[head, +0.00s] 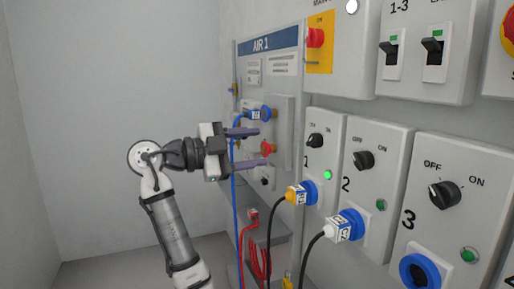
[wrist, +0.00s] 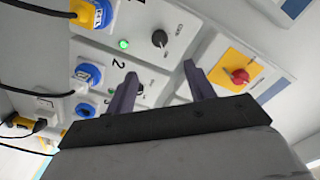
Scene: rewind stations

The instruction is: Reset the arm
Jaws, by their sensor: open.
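My gripper (head: 262,147) is open and empty in the head view. It points right, toward the AIR 1 panel (head: 268,45), with its two dark fingers apart. In the wrist view my gripper (wrist: 160,75) shows the two fingers spread, with nothing between them. Behind the fingers in the head view is a red knob (head: 267,149) on the panel, beside a blue fitting (head: 266,114). I cannot tell whether a finger touches the panel.
Socket boxes stand to the right, with a yellow plug (head: 295,195) at box 1 and a white plug (head: 340,230) at box 2. Box 3 has an empty blue socket (head: 418,271). A red switch (head: 315,38) sits above. Cables hang below. Clear room lies left of my arm.

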